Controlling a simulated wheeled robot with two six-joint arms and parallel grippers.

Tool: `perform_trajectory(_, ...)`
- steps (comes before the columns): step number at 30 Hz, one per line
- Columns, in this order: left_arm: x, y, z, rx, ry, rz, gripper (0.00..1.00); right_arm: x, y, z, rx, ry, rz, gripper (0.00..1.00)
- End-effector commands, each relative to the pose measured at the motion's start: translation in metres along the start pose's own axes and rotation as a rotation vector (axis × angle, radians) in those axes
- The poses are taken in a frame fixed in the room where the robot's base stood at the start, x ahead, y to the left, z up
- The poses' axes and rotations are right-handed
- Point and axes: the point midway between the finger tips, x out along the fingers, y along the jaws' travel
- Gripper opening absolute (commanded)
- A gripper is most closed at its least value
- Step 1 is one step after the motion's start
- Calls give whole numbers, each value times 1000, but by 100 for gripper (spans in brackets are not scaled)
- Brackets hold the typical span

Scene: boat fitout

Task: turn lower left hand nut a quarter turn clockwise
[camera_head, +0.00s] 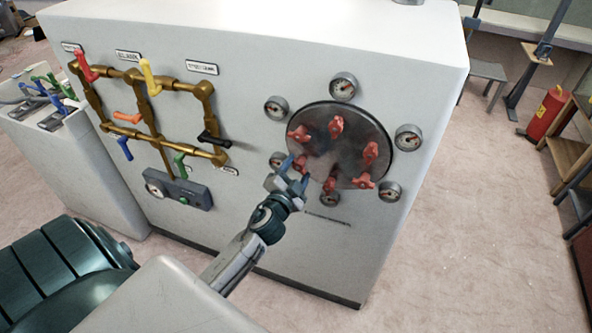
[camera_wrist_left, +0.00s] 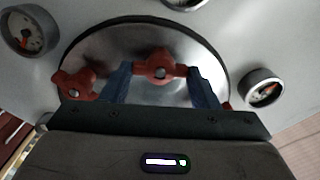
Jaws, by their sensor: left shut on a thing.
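A round metal plate (camera_head: 345,150) on the grey cabinet's front carries several red winged nuts. My left gripper (camera_head: 299,172) reaches up to the plate's lower left edge. Its blue fingers stand on either side of the lower left nut (camera_head: 300,161) and are shut on it. In the left wrist view, this nut (camera_wrist_left: 160,67) sits between the two fingertips, which partly hide its wings. A neighbouring nut (camera_wrist_left: 75,86) lies just left of the fingers in that view. In the head view the bottom nut (camera_head: 330,185) is close to the right of my gripper. My right gripper is not in view.
Several round gauges ring the plate; one gauge (camera_head: 277,160) is close beside my left gripper. Brass pipes (camera_head: 155,135) with coloured lever handles and a small grey control box (camera_head: 178,189) are further left.

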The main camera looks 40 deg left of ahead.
Motion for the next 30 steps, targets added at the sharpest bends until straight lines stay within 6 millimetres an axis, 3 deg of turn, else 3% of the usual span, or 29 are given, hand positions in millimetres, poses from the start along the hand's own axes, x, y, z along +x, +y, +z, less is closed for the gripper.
perform_trajectory(18,0,2,1,554,-1,3,32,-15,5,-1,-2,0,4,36)
perform_trajectory(30,0,3,2,747,-1,2,32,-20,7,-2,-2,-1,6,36)
